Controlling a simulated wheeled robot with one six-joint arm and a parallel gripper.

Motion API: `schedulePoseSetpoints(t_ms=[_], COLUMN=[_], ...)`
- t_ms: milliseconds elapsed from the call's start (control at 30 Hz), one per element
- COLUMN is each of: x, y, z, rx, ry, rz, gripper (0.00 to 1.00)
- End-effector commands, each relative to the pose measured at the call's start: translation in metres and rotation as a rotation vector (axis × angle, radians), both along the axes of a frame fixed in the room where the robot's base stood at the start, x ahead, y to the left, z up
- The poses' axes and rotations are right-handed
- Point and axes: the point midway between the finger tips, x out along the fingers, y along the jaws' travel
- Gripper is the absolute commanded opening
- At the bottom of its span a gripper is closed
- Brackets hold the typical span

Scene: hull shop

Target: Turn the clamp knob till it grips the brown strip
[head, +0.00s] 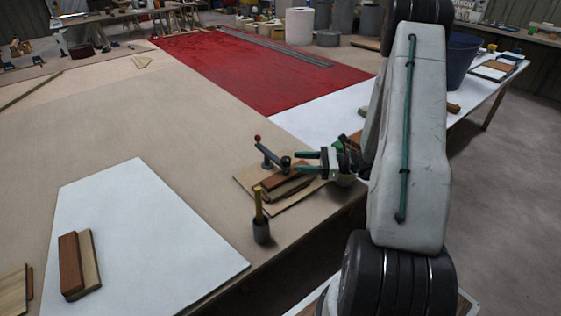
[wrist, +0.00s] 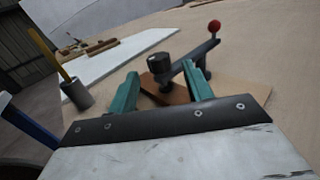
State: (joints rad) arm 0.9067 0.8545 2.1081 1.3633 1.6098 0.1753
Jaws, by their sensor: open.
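The clamp (wrist: 194,58) is a dark bar with a red ball at its far end, standing on a light board (head: 257,197). Its black knob (wrist: 159,63) also shows in the head view (head: 285,162). The brown strip (wrist: 165,93) lies below the knob, and its side shows in the head view (head: 287,187). I cannot tell whether the clamp presses on it. My gripper (wrist: 160,72) is open, with teal fingers left and right of the knob in the wrist view. In the head view my gripper (head: 297,162) comes from the right. Contact with the knob cannot be told.
A dark cup (head: 261,231) with a yellow stick stands near the table edge, close to the board. A white sheet (head: 150,230) holds brown and tan blocks (head: 78,265). A red sheet (head: 260,75) lies farther back.

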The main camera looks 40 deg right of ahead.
Motion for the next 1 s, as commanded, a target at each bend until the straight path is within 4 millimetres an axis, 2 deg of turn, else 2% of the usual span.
schedulePoseSetpoints(t_ms=[200, 400, 800, 967, 1000], x=[0.022, 0.039, 0.045, 0.045, 0.045], y=[0.029, 0.049, 0.056, 0.056, 0.056], z=[0.0, 0.0, 0.0, 0.0, 0.0], rx=[0.001, -0.001, -0.002, -0.002, -0.002], ry=[0.002, 0.001, 0.001, 0.001, 0.001], rz=[0.006, 0.006, 0.004, 0.004, 0.004], gripper=[0.5, 0.5, 0.5, 0.06, 0.06])
